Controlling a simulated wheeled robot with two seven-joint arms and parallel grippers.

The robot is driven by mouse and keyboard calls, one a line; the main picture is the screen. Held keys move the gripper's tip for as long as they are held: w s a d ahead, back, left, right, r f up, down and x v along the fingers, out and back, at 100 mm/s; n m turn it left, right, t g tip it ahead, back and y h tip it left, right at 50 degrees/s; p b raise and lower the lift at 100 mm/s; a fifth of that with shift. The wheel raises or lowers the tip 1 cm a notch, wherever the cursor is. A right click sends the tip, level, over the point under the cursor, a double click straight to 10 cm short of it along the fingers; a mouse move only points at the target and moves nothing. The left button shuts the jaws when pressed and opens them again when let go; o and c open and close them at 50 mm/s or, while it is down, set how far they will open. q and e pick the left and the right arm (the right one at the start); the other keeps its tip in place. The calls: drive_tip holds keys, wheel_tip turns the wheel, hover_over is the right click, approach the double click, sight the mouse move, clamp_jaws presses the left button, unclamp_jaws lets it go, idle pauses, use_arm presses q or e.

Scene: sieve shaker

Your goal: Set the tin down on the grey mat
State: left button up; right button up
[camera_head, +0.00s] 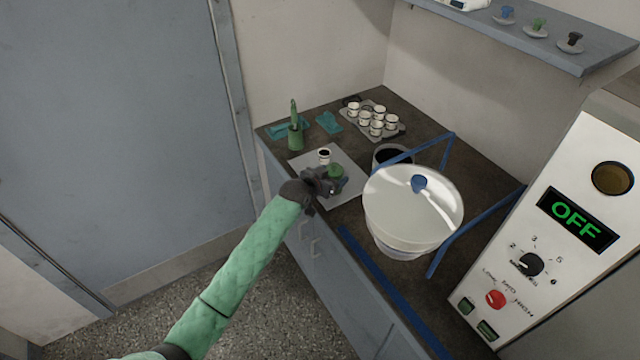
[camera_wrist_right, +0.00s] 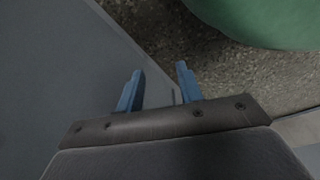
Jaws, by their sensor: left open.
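A small white tin with a dark top (camera_head: 324,154) stands upright on the pale grey mat (camera_head: 349,158) on the dark counter. My left gripper (camera_head: 333,183) is open just in front of the tin, low over the mat.
A tray of several similar white tins (camera_head: 375,121) stands at the back. A green pot (camera_head: 295,138) and teal cloths (camera_head: 329,122) are at the back left.

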use_arm(q)
drive_tip(key=b+v, duration=0.2)
drive_tip(key=v, duration=0.6)
use_arm(e)
drive_tip(key=shift+w+a+r, duration=0.35)
drive_tip(key=shift+w+r, duration=0.2)
drive_tip(key=shift+r, duration=0.15)
drive_tip(key=shift+w+a+r, duration=0.3)
drive_tip(key=shift+w+r, duration=0.25)
drive_tip(key=shift+r, duration=0.1)
drive_tip(key=shift+w+a+r, duration=0.35)
drive_tip(key=shift+w+r, duration=0.2)
drive_tip(key=shift+r, duration=0.15)
use_arm(q)
drive_tip(key=shift+s+a, duration=0.1)
drive_tip(key=shift+s, duration=0.1)
